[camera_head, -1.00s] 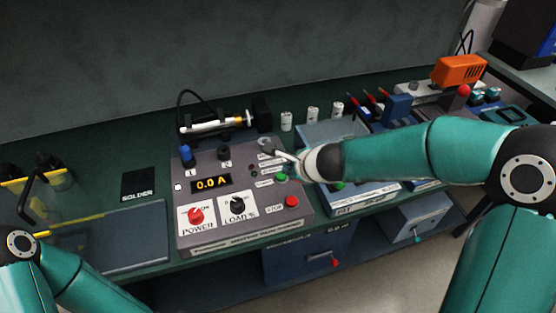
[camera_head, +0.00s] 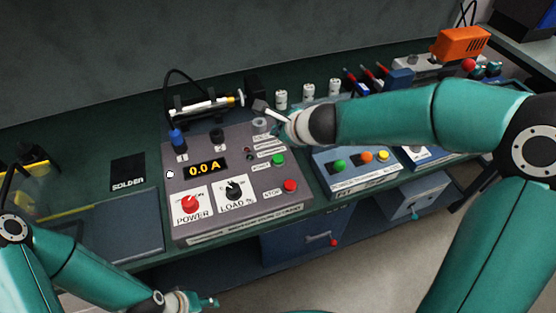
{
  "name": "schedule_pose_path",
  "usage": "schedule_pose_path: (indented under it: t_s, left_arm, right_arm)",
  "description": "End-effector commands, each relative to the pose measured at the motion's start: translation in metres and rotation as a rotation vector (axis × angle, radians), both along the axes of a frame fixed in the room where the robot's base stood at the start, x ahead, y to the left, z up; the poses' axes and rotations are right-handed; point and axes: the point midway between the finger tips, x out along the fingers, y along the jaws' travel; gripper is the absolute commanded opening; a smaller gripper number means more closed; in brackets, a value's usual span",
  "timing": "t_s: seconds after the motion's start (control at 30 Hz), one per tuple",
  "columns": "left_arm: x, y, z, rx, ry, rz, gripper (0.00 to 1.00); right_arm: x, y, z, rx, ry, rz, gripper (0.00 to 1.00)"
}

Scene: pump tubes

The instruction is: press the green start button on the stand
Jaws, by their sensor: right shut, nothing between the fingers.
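The grey stand (camera_head: 225,160) sits in the middle of the bench with a display reading 0.0 A. Its green start button (camera_head: 278,160) is fully visible on the panel's right side, above the red STOP button (camera_head: 290,186). My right gripper (camera_head: 260,106) is shut and empty. It appears over the stand's back edge, up and left of the green button and apart from it. My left gripper (camera_head: 212,303) is low at the bottom edge, in front of the bench, small and partly seen; its jaws are unclear.
A blue-grey box (camera_head: 350,183) with green, orange and yellow buttons stands right of the stand. Behind it are several white cylinders (camera_head: 308,91). A syringe-like tube (camera_head: 212,104) lies behind the stand. A dark mat (camera_head: 120,222) is at left.

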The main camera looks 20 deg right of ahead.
Motion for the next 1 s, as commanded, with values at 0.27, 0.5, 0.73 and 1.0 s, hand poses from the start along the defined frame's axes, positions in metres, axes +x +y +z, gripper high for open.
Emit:
schedule_pose_path:
  t_s: [0.27,0.5,0.73,1.0]
  left_arm:
    - [0.0,0.0,-0.046,0.0,0.0,0.0,0.4]
    - [0.0,0.0,-0.068,0.0,0.0,0.0,0.4]
    - [0.0,0.0,-0.071,0.0,0.0,0.0,0.4]
    - [0.0,0.0,-0.071,0.0,0.0,0.0,0.4]
  right_arm:
    - [0.0,0.0,-0.044,-0.001,0.0,0.001,0.0]
    - [0.0,-0.001,-0.067,0.001,0.0,-0.002,0.0]
    - [0.0,-0.001,-0.071,0.0,-0.001,-0.001,0.0]
    - [0.0,-0.001,-0.071,0.0,0.0,-0.002,0.0]
